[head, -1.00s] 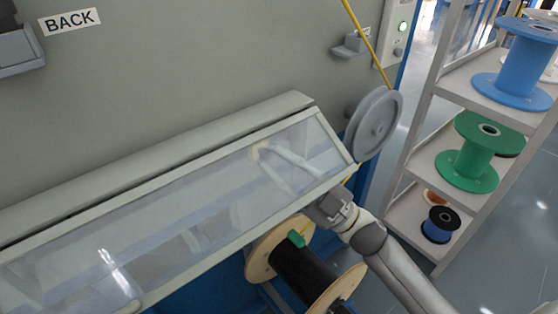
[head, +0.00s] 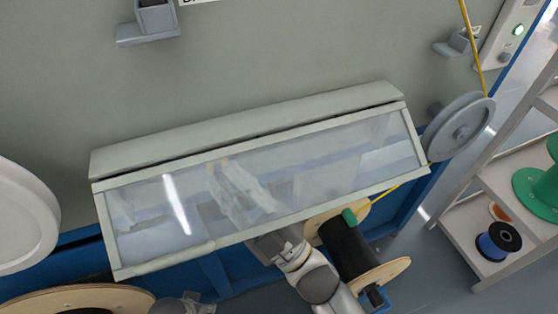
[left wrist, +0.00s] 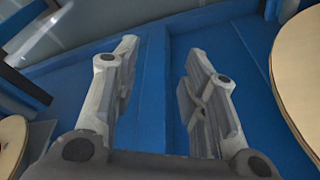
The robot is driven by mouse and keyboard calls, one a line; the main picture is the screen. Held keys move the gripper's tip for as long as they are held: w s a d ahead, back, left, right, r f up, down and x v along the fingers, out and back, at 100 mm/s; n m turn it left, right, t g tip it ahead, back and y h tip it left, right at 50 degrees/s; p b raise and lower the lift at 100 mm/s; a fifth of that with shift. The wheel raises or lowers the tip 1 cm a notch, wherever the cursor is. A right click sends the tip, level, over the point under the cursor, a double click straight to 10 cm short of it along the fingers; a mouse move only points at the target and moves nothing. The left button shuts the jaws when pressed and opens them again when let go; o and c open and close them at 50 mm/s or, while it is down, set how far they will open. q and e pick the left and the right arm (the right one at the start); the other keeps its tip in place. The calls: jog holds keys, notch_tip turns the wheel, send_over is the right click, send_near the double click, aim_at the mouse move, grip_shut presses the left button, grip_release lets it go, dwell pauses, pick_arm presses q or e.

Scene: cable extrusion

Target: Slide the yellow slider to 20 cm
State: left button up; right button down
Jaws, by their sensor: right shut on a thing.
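I cannot make out the yellow slider in either view. My right gripper (head: 262,243) is at the lower edge of the long clear-windowed cover (head: 150,250), left of the black cable spool. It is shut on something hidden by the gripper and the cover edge. The cover is down. My left gripper (left wrist: 160,65) is open and empty in the left wrist view, in front of a blue panel. Part of my left arm shows at the bottom of the head view. No scale marks are readable.
A black spool (head: 345,245) with wooden flanges stands right of my right gripper. A yellow cable (head: 473,50) runs to a grey pulley (head: 462,128). A shelf (head: 455,225) with spools stands at the right. A wooden disc (head: 80,298) is at the lower left.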

pick_arm(q)
jog(key=shift+s+f, duration=0.1)
jog(key=shift+f, duration=0.45)
pick_arm(e)
jog(key=a, duration=0.2)
jog(key=s+a, duration=0.1)
jog(key=a, duration=0.1)
jog(key=s+a, duration=0.1)
jog(key=a, duration=0.2)
jog(key=shift+s+r, duration=0.1)
jog(key=shift+s, duration=0.15)
jog(key=c, duration=1.4)
grip_release()
jog(key=v, duration=1.2)
jog(key=shift+a, duration=0.1)
